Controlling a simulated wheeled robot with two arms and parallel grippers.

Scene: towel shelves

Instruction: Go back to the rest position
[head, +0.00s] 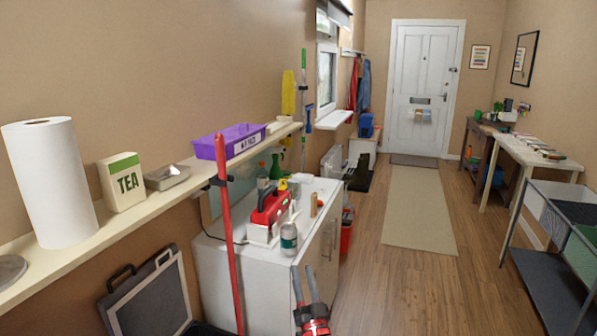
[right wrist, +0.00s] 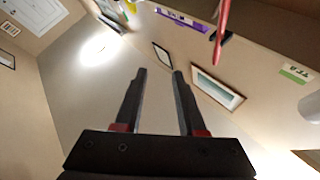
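My right gripper (head: 304,271) shows at the bottom of the head view, in front of the white cabinet. Its two dark fingers point upward and stand apart, with red parts at their base. In the right wrist view the same gripper (right wrist: 159,72) is open, and nothing is between its fingers. My left gripper is in neither view.
A wall shelf (head: 150,208) at left holds a paper roll (head: 50,182), a TEA box (head: 122,182) and a purple tray (head: 230,142). A red pole (head: 227,230) stands before the white cabinet (head: 215,262). The floor runner (head: 418,208) is clear; a metal rack (head: 548,285) stands right.

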